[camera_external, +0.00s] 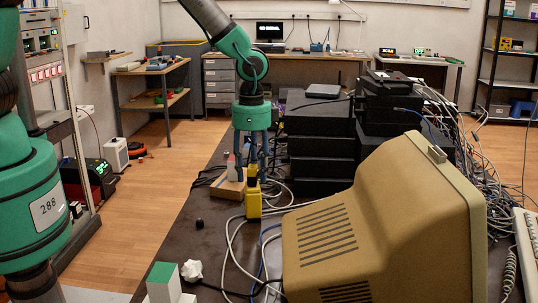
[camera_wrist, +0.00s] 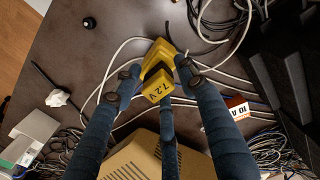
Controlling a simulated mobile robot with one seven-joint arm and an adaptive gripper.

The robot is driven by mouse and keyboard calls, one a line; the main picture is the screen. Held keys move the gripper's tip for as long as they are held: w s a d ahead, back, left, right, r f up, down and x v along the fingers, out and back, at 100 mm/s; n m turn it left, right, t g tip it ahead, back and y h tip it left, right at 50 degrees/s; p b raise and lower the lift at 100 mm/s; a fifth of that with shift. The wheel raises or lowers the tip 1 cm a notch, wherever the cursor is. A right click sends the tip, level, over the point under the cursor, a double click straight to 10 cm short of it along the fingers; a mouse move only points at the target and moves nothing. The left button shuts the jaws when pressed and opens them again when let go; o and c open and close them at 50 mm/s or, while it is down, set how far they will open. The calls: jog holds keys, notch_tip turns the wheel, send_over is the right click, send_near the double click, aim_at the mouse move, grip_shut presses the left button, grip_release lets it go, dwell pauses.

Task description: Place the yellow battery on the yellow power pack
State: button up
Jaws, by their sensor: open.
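A yellow block with a black band stands on the dark table in the external view. Its lower yellow body, which looks like the power pack (camera_external: 254,206), is upright. A smaller yellow piece, which looks like the battery (camera_external: 252,170), sits above it between my fingers. In the wrist view the battery (camera_wrist: 158,88) faces me, marked 7.2 V, with yellow of the power pack (camera_wrist: 160,48) behind it. The two look touching; how they seat is hidden. My three-fingered gripper (camera_external: 251,178) points down, its fingers spread around the battery, open. In the wrist view my gripper (camera_wrist: 157,78) shows gaps beside it.
A big beige monitor (camera_external: 385,225) stands close at the right front. Black equipment (camera_external: 320,145) is stacked behind. A wooden block (camera_external: 228,187) lies left of the power pack. Loose cables (camera_external: 233,250) run around it. A 10 A box (camera_wrist: 238,107) lies right in the wrist view.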

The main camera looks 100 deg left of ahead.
notch_tip(320, 180, up, 12)
jog(key=p, duration=0.2)
dwell(0.4)
dwell(0.7)
notch_tip(320, 180, up, 13)
jog(key=t, duration=0.1)
send_over(252, 166)
jog(key=s+d, duration=0.5)
jog(key=s+d+r+t, duration=0.2)
jog(key=s+d+r, duration=0.2)
jog(key=s+r, duration=0.45)
jog(key=s+d+r+t, duration=0.1)
jog(key=s+d+r, duration=0.1)
jog(key=s, duration=0.5)
jog(key=s+d+r, duration=0.2)
jog(key=s+r, duration=0.1)
jog(key=s, duration=0.5)
jog(key=s+d+r+t, duration=0.1)
jog(key=s+d+r, duration=0.1)
jog(key=s, duration=0.5)
jog(key=shift+s+d+r+t, duration=0.25)
jog(key=shift+s+d+t, duration=0.05)
jog(key=shift+d, duration=0.2)
